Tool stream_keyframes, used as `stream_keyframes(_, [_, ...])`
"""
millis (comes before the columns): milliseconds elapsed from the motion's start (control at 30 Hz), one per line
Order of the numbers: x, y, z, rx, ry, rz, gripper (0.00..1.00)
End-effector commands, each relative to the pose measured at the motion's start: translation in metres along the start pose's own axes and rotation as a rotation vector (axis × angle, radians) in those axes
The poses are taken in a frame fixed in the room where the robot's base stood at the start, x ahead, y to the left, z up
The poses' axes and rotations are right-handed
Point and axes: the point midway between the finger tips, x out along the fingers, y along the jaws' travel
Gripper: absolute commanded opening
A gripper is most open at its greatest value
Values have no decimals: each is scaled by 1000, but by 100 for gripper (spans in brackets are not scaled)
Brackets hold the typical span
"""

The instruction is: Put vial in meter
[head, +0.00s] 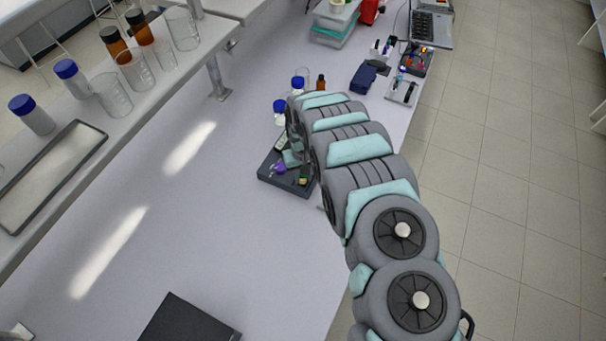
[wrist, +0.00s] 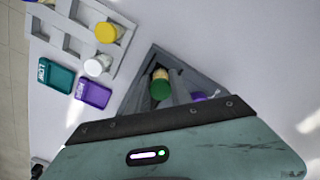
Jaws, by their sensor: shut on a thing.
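A small vial with a green cap and a tan part (wrist: 160,88) shows at the middle of the wrist view, in front of my gripper (wrist: 161,98). My gripper is shut on it, though the body of the gripper hides most of the contact. In the head view a small green and yellow thing (head: 303,181) shows at the dark grey tray-like unit (head: 288,187), which looks like the meter. My gripper (head: 292,160) is low over this unit, partly hidden by my arm. A purple thing (head: 279,168) is beside it, also in the wrist view (wrist: 198,97). I cannot tell whether the vial touches the unit.
A teal box (wrist: 56,75) and purple box (wrist: 93,93) lie near. Blue-capped bottles (head: 280,108) stand behind the unit.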

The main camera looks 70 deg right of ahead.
Motion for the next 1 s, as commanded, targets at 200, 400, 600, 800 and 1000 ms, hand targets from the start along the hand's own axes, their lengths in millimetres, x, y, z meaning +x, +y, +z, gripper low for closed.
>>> stream_keyframes(200, [1, 0, 0, 0, 0, 0, 0])
stream_keyframes(400, [4, 0, 0, 0, 0, 0, 0])
stream_keyframes(600, [7, 0, 0, 0, 0, 0, 0])
stream_keyframes(800, [10, -1, 0, 0, 0, 0, 0])
stream_keyframes(1000, [13, 0, 0, 0, 0, 0, 0])
